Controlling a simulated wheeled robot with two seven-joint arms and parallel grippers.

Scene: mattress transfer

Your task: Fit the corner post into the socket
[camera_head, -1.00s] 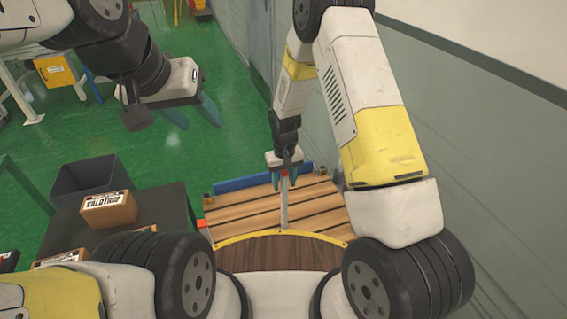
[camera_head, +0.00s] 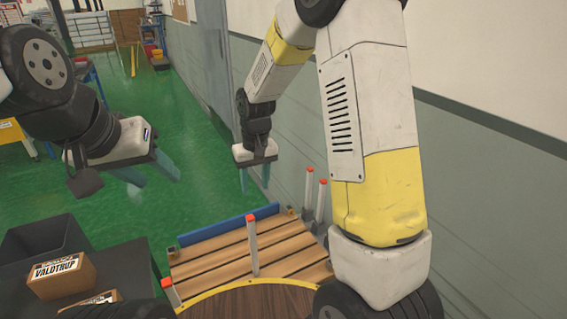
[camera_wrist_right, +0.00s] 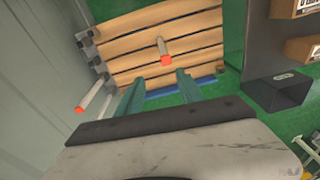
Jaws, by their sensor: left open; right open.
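A pale post with a red tip (camera_head: 253,247) stands upright among the slats of the wooden bed base (camera_head: 208,258); it also shows in the right wrist view (camera_wrist_right: 162,48). Two more red-tipped posts (camera_head: 308,197) stand at the base's right side by the wall. Another (camera_head: 171,293) is at the lower left. I cannot tell which corner fitting is the socket. My right gripper (camera_head: 257,177) is open and empty, above and beyond the blue rail, apart from the posts. My left gripper (camera_head: 154,172) is open and empty over the green floor at left.
A blue rail (camera_head: 225,230) runs along the base's far edge. A grey wall (camera_head: 300,130) closes the right side. The green floor beyond the base is clear.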

